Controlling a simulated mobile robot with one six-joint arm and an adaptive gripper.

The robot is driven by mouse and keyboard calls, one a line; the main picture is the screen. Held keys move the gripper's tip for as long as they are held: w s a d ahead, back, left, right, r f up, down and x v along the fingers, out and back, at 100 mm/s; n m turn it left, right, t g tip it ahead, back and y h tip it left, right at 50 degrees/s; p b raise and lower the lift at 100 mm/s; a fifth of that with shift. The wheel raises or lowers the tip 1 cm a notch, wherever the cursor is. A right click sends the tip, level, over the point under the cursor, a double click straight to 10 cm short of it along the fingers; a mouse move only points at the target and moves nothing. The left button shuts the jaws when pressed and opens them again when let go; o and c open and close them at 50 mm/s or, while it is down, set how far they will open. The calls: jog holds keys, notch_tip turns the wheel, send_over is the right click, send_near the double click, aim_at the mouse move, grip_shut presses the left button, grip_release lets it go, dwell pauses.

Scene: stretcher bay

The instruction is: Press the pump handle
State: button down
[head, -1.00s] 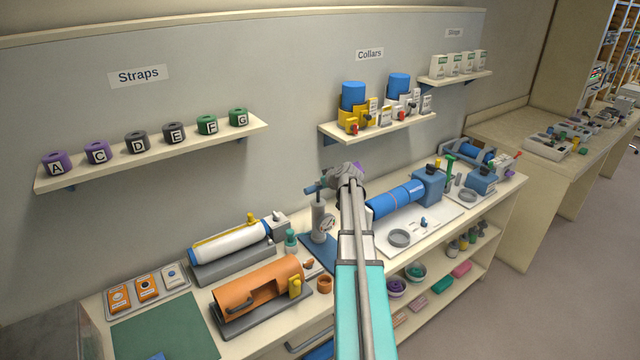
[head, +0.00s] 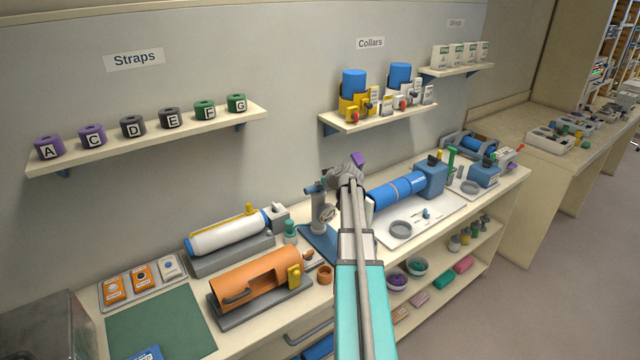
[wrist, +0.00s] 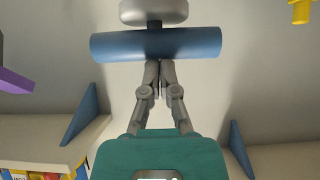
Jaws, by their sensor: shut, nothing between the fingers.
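The pump (head: 320,216) is a grey upright cylinder with a round gauge, on a dark blue base on the bench, just left of my arm. Its blue crossbar handle (head: 314,188) sticks out to the left at the top, and its right part is hidden behind my wrist. In the wrist view the handle (wrist: 120,45) lies across the picture, with a pale round part beyond it. My gripper (wrist: 159,64) is shut and empty, its fingertips at the middle of the handle. I cannot tell whether they touch it. In the head view my wrist hides the fingers.
An orange open cylinder (head: 255,284) and a white cylinder (head: 228,235) lie on stands to the left. A blue cylinder unit (head: 395,190) stands close right of my arm. The collar shelf (head: 375,121) is above and behind; a purple piece (head: 358,159) shows beside my wrist.

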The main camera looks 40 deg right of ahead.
jog(key=shift+a, duration=0.1)
jog(key=r+p, duration=0.3)
jog(key=shift+s+r+p, duration=0.25)
jog(key=shift+s+p, duration=0.05)
jog(key=shift+p, duration=0.1)
jog(key=d+p+v, duration=0.1)
jog(key=p+v, duration=0.4)
jog(key=v, duration=0.5)
jog(key=shift+a+r+p, duration=0.25)
jog(key=shift+a+p, duration=0.15)
jog(key=shift+a, duration=0.05)
dwell(0.4)
